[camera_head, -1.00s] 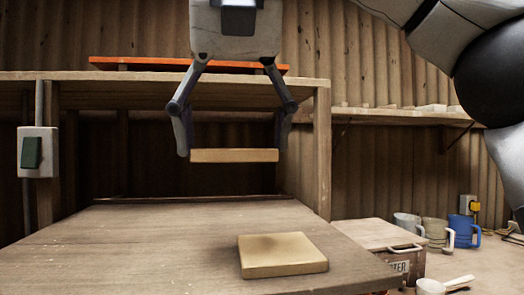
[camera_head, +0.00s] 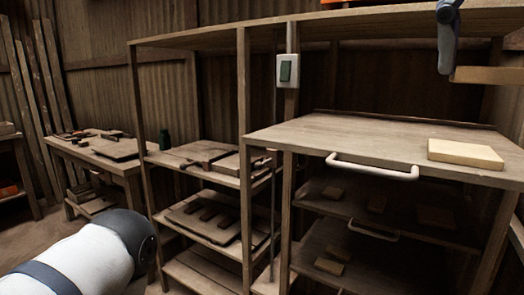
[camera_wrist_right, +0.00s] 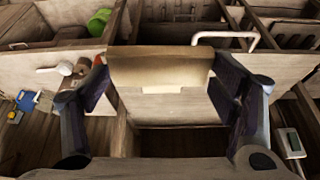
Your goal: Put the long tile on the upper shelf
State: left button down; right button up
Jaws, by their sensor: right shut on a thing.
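My right gripper (camera_wrist_right: 162,82) is shut on the long tile (camera_wrist_right: 160,66), a tan slab held level across its two fingers. In the head view, the tile (camera_head: 490,76) is cut off by the right edge, and only one finger shows beside its end. It hangs above the worktop, apart from it and below the rack's top board (camera_head: 340,27), which is the upper shelf. Its far end is hidden there. My left gripper is out of view; only part of my left arm shows at the lower left.
A pale square tile (camera_head: 465,153) lies on the worktop (camera_head: 350,135), near the front edge with a white handle (camera_head: 372,167). Lower shelves hold small tiles. An orange board (camera_head: 372,2) lies on the top board.

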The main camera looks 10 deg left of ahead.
notch_tip(320, 180, down, 43)
jog(key=a+n+y, duration=0.1)
jog(key=n, duration=0.4)
jog(key=shift+w+f+y, duration=0.15)
jog(key=shift+w+y, duration=0.25)
jog(key=shift+w, duration=0.05)
